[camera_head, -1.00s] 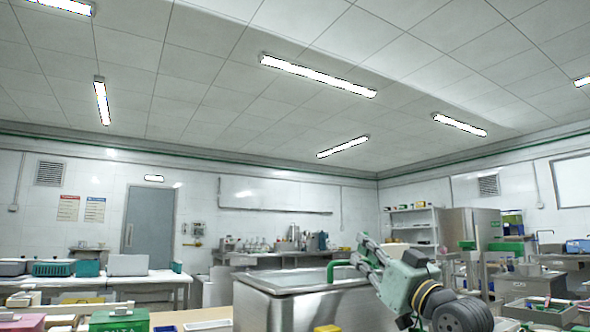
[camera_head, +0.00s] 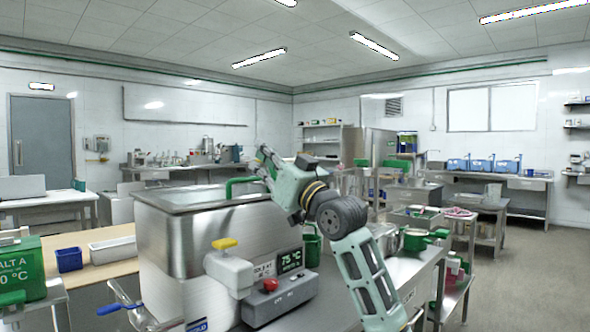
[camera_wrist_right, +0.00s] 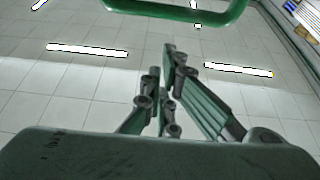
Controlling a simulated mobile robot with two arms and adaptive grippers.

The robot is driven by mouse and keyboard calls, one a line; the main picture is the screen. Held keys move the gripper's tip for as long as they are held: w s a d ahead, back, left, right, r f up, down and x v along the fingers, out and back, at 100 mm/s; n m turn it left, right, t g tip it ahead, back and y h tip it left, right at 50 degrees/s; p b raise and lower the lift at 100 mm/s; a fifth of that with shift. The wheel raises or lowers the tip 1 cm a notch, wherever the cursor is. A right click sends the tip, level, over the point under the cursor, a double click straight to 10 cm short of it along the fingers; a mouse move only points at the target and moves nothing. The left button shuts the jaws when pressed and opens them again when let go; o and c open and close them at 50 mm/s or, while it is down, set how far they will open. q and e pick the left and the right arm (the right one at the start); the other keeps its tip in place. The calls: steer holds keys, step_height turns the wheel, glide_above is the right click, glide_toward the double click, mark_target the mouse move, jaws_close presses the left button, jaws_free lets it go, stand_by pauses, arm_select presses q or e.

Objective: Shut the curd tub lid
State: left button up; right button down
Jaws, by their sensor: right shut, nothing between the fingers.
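The steel curd tub (camera_head: 180,250) stands in the middle of the head view. Its flat grey top (camera_head: 205,197) lies about level; I cannot tell from here whether the lid is fully down. A green bar handle (camera_head: 240,185) is at the tub's right side, and a green bar (camera_wrist_right: 190,12) crosses the top of the right wrist view. My right gripper (camera_head: 264,157) is shut and empty, pointing up and left near the green handle. Its fingers (camera_wrist_right: 168,75) show below the bar, apart from it in the picture. My left gripper is not in view.
A blue lever (camera_head: 120,306) sticks out lower left. A green box (camera_head: 25,270) and a white tray (camera_head: 112,250) lie left. Open floor (camera_head: 540,270) is at right.

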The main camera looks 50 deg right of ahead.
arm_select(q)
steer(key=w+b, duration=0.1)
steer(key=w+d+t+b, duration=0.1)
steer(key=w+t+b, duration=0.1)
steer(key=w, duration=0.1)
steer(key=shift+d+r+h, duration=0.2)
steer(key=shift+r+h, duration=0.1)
arm_select(e)
steer(key=d+v, duration=0.1)
steer(key=v, duration=0.9)
steer(key=shift+a, duration=0.45)
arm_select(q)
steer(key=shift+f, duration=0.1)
arm_select(e)
steer(key=shift+s+r, duration=0.1)
steer(key=shift+r, duration=0.05)
